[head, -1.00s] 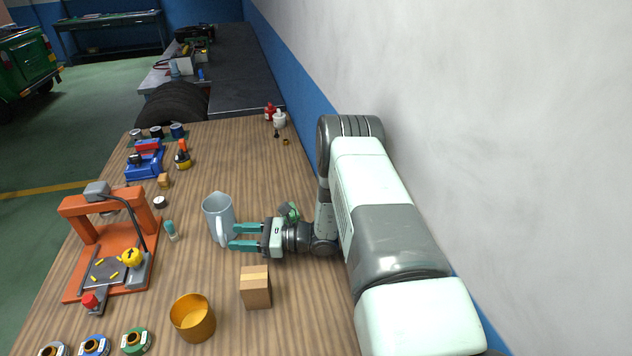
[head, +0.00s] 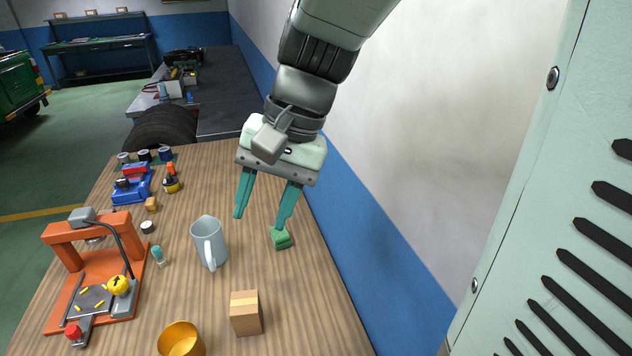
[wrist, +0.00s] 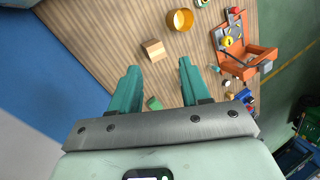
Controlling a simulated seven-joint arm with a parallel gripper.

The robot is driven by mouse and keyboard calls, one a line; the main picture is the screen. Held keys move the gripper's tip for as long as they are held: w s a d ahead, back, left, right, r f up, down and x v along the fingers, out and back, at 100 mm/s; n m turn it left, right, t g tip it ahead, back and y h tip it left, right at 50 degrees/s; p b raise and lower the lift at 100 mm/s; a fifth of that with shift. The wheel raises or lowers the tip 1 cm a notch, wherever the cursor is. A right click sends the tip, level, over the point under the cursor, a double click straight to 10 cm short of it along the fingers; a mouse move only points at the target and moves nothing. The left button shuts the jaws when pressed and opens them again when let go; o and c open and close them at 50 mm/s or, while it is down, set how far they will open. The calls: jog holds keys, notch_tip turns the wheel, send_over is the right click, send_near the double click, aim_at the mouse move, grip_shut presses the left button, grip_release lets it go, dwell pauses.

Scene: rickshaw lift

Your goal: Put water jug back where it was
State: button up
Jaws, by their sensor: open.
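The water jug (head: 209,243) is a pale grey-blue pitcher with a handle. It stands upright on the wooden table in the head view, left of and below my gripper. My gripper (head: 263,212) has teal fingers spread apart and empty, pointing down above the table.
A green block (head: 280,238) lies below my gripper, right of the jug. A cardboard box (head: 246,313) and a golden bowl (head: 181,341) stand in front. An orange 3D-printer-like frame (head: 95,275) is at left, with a small teal-topped item (head: 159,256) beside the jug. The wall bounds the right.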

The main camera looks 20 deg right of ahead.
jog(key=s+d+r+n+t+h, duration=0.3)
jog(key=s+d+r+t+h, duration=0.1)
jog(key=s, duration=0.5)
notch_tip(320, 180, up, 2)
jog(key=shift+d+r+n+t, duration=0.15)
jog(key=shift+d+n+t, duration=0.15)
jog(key=shift+d+t, duration=0.8)
